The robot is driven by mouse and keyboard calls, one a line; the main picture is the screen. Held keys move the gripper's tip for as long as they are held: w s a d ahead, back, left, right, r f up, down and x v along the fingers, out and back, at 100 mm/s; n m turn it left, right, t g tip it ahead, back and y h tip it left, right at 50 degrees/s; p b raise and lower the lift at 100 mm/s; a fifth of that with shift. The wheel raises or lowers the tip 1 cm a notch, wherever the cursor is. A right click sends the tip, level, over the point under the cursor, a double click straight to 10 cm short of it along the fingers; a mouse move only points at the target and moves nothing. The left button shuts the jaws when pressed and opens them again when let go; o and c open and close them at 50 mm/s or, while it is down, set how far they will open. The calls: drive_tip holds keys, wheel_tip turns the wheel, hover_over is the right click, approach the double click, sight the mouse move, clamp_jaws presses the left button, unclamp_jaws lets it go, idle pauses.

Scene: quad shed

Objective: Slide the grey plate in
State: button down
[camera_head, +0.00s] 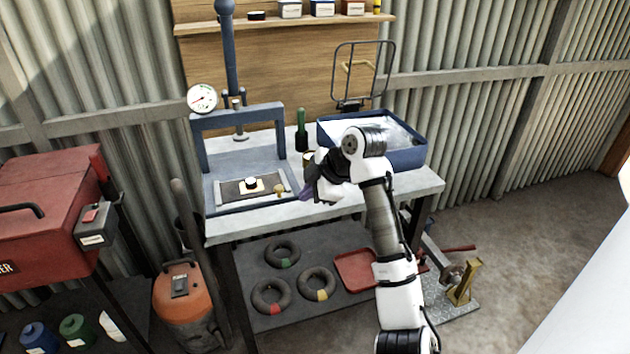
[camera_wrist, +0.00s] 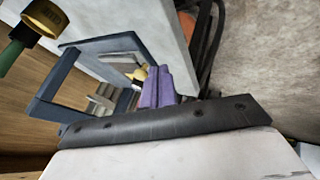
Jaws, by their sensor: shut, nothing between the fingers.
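The grey plate (camera_head: 230,190) lies low in the blue press (camera_head: 240,118), on its base. A small pale square with a round dark-and-white piece (camera_head: 251,184) sits on it. A brass knob (camera_head: 280,190) stands at the plate's right front. My gripper (camera_head: 306,193) is just right of the knob, over the bench's front part, with its purple fingers shut and empty. In the wrist view the shut fingers (camera_wrist: 160,80) overlap the area beside the brass knob (camera_wrist: 139,75); I cannot tell whether they touch it. My wrist hides part of the bench.
A green bottle (camera_head: 301,132) stands right of the press, and a blue tray (camera_head: 408,158) sits at the bench's right. A pressure gauge (camera_head: 202,98) is at the press's upper left. A red cabinet (camera_head: 45,210) stands to the left. The bench's front left strip is clear.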

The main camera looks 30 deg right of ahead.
sight(289, 195)
drive_tip(key=x, duration=0.3)
drive_tip(key=shift+w+a+f+p, duration=0.15)
drive_tip(key=shift+w+f+p, duration=0.1)
drive_tip(key=shift+p, duration=0.1)
drive_tip(key=shift+w+d+r+p, duration=0.1)
drive_tip(key=shift+w+d+p, duration=0.15)
drive_tip(key=shift+w, duration=0.35)
drive_tip(key=shift+w+d+r+p, duration=0.15)
drive_tip(key=shift+w+p, duration=0.15)
drive_tip(key=shift+w, duration=0.25)
drive_tip(key=shift+w+d+f, duration=0.15)
drive_tip(key=shift+w+f, duration=0.1)
drive_tip(key=shift+w, duration=0.4)
